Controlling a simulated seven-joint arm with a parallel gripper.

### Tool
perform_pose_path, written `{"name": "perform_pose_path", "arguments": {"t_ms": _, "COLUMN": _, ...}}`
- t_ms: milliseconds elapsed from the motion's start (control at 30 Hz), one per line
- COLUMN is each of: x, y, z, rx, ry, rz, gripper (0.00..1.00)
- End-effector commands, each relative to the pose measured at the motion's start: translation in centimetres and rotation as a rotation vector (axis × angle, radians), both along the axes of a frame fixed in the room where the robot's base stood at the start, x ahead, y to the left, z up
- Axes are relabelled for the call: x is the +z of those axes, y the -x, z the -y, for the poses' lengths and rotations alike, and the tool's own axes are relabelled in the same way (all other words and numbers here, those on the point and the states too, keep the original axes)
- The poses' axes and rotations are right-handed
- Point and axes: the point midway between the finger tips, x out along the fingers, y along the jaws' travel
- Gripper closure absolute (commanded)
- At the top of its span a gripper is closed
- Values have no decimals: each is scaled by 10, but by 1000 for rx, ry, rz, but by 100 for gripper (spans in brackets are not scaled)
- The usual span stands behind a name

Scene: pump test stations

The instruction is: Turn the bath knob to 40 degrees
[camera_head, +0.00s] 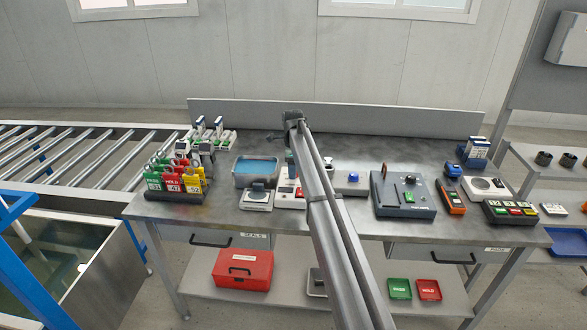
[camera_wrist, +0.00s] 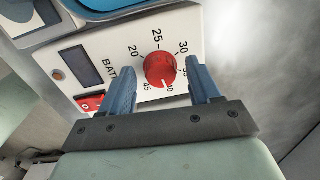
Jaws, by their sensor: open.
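The red bath knob (camera_wrist: 160,69) sits on a white panel (camera_wrist: 210,22) in the wrist view. Numbers from 20 to 45 ring it, and a pale mark at its lower edge lies by the partly covered 40; its exact reading is unclear. My gripper (camera_wrist: 159,68) is open, with one blue-grey finger on each side of the knob. I cannot tell whether either finger touches it. In the head view, the bath (camera_head: 255,169) holds blue liquid, and the white control box (camera_head: 287,193) is partly hidden by my arm.
A red rocker switch (camera_wrist: 90,102) and a dark display (camera_wrist: 75,66) are beside the knob. A rack of coloured tags (camera_head: 175,185) is farther left, and a dark test station (camera_head: 403,195) is to the right.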

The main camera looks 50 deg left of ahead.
Motion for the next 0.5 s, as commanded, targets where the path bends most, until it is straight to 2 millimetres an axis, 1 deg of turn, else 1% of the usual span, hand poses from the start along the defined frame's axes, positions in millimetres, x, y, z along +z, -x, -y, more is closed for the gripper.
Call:
{"name": "perform_pose_path", "arguments": {"t_ms": 167, "x": 16, "y": 0, "z": 0, "rx": 0, "ry": -1, "rz": 1, "gripper": 38}}
{"name": "perform_pose_path", "arguments": {"t_ms": 267, "x": 32, "y": 1, "z": 1, "rx": 0, "ry": -2, "rz": 1, "gripper": 38}}
{"name": "perform_pose_path", "arguments": {"t_ms": 500, "x": 80, "y": 3, "z": 2, "rx": 0, "ry": -1, "rz": 0, "gripper": 38}}
